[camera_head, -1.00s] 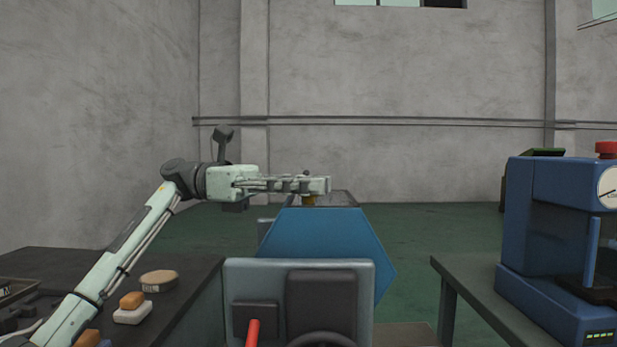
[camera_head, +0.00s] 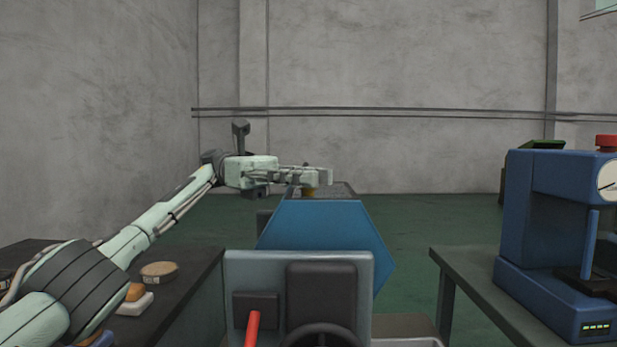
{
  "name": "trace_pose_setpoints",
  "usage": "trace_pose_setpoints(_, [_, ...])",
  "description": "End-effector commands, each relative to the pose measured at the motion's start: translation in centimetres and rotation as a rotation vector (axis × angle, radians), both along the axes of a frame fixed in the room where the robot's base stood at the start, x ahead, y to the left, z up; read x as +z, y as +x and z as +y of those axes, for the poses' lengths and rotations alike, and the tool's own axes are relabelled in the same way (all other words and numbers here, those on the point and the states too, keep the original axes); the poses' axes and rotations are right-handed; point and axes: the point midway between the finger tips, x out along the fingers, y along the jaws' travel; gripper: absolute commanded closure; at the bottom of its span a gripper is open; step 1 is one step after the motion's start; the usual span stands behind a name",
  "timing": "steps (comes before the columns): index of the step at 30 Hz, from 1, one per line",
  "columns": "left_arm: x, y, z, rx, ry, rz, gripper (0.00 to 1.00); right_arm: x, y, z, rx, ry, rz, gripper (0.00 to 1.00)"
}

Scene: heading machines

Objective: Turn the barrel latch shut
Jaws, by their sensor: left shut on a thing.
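The heading machine's blue six-sided hood (camera_head: 318,238) stands in the middle of the view. Behind it is a dark flat top (camera_head: 347,190) with a small yellow part (camera_head: 308,192), which seems to be the barrel latch. My left gripper (camera_head: 324,177) reaches in from the left, level, directly over the yellow part. Its fingers are shut on this part and hide most of it, so I cannot tell its turn angle. My right gripper is out of view.
A grey panel (camera_head: 240,270) with a red lever (camera_head: 252,328) and a dark handwheel (camera_head: 322,334) stands in front. A dark bench (camera_head: 190,290) on the left holds a round tan lid (camera_head: 159,271). A blue press (camera_head: 530,235) stands on the right table (camera_head: 470,270).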

Motion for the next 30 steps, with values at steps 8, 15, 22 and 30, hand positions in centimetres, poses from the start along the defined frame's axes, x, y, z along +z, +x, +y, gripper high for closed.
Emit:
trace_pose_setpoints(8, [-0.34, -0.05, -0.01, -0.005, 0.008, 0.002, 1.0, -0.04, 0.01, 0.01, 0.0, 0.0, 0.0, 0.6])
trace_pose_setpoints(15, [-0.26, -0.03, -0.02, -0.003, 0.006, 0.001, 0.54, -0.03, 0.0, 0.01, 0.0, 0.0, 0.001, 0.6])
trace_pose_setpoints(22, [-0.17, 0.07, -0.04, 0.002, 0.003, 0.003, 0.54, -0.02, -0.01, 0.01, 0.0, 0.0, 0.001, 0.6])
trace_pose_setpoints(30, [-0.07, 0.11, -0.05, 0.005, 0.002, 0.002, 0.54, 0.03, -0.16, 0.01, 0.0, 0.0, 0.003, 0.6])
